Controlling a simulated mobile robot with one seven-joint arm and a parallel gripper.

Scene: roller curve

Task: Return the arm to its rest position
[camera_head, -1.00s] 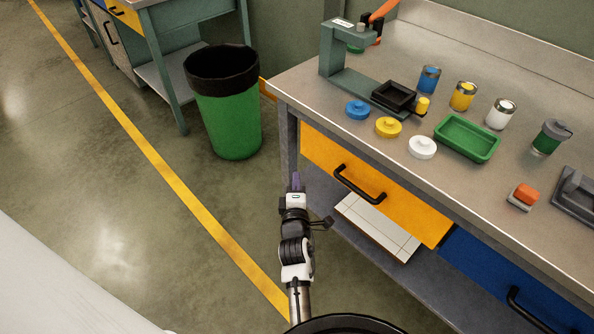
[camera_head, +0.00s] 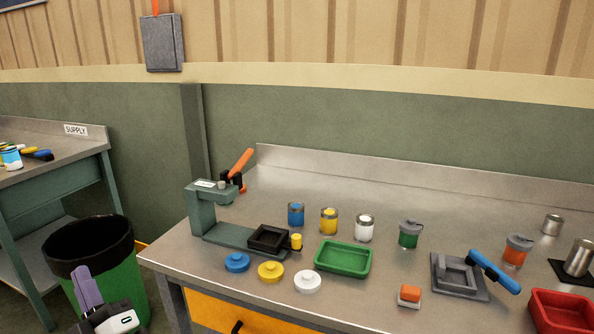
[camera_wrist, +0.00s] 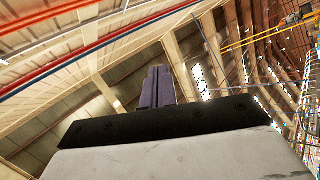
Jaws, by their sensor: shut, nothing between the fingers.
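My gripper (camera_head: 86,288) shows at the lower left of the head view, in front of the green bin, with its purple fingers pointing up. In the wrist view the two purple fingers (camera_wrist: 157,88) stand side by side, closed together with nothing between them. Behind them are only the roof beams and cables of the hall, so the gripper points upward. It is apart from the bench. Most of my arm is below the frame in the head view.
The workbench (camera_head: 215,278) holds a green press (camera_head: 203,212), several small cans, three round lids, a green tray (camera_head: 343,258), a red tray (camera_head: 562,312) and a blue-handled tool (camera_head: 494,271). The green bin (camera_head: 125,285) stands left of it, near a supply table (camera_head: 55,177).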

